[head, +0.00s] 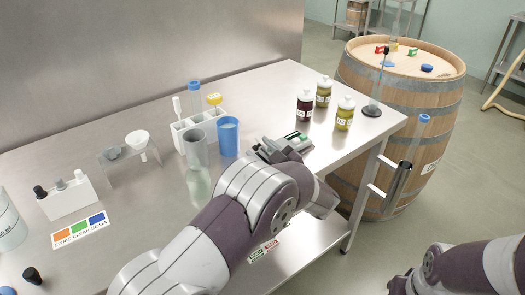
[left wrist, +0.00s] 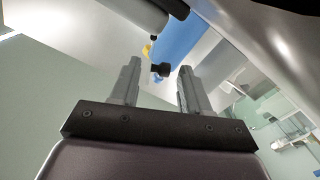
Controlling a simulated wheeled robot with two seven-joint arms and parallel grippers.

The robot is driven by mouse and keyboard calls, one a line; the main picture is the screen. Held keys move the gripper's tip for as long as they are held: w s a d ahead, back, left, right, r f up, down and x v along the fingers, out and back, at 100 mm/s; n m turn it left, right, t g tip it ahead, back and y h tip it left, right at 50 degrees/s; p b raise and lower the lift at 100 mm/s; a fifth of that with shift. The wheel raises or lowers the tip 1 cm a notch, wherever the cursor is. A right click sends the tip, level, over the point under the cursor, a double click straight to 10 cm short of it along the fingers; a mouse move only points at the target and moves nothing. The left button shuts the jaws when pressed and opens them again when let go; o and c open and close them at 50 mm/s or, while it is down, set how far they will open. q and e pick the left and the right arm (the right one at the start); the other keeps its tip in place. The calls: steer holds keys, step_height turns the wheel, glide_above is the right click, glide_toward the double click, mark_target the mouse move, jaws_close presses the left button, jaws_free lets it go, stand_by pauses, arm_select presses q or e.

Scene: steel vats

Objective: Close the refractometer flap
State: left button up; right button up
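A small grey device with a green patch (head: 296,135), which looks like the refractometer, is on the steel table near its front edge. My left gripper (head: 268,150) is right at it and, with my arm, hides much of it. I cannot make out the flap or whether they touch. In the left wrist view my left gripper (left wrist: 158,85) has its two fingers apart. My right gripper (head: 400,286) is low at the bottom edge, mostly cut off.
A blue cup (head: 228,137) and a clear cylinder (head: 196,150) stand left of my left gripper. Several bottles (head: 343,113) stand to the right on the table (head: 260,92). A wooden barrel (head: 355,145) stands beyond the table's right end.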

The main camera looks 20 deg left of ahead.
arm_select(q)
jaws_close()
steer(key=shift+w+r+m+p, duration=0.15)
steer(key=shift+m+p, duration=0.15)
steer(key=shift+p, duration=0.3)
steer(key=m+p, duration=0.1)
steer(key=p, duration=0.1)
steer(key=m+p, duration=0.1)
steer(key=p, duration=0.1)
steer(key=shift+w+d+r+m, duration=0.25)
steer(key=shift+d+r+m, duration=0.05)
steer(key=shift+r, duration=0.05)
steer(key=shift+w+d+m+p, duration=0.15)
steer(key=shift+w+m+p, duration=0.05)
steer(key=shift+m+p, duration=0.45)
steer(key=shift+w+d+m+p, duration=0.15)
steer(key=shift+m+p, duration=0.4)
steer(key=shift+p, duration=0.05)
steer(key=shift+w+d+f+m+p, duration=0.1)
steer(key=shift+w+d+m+p, duration=0.1)
steer(key=shift+m+p, duration=0.4)
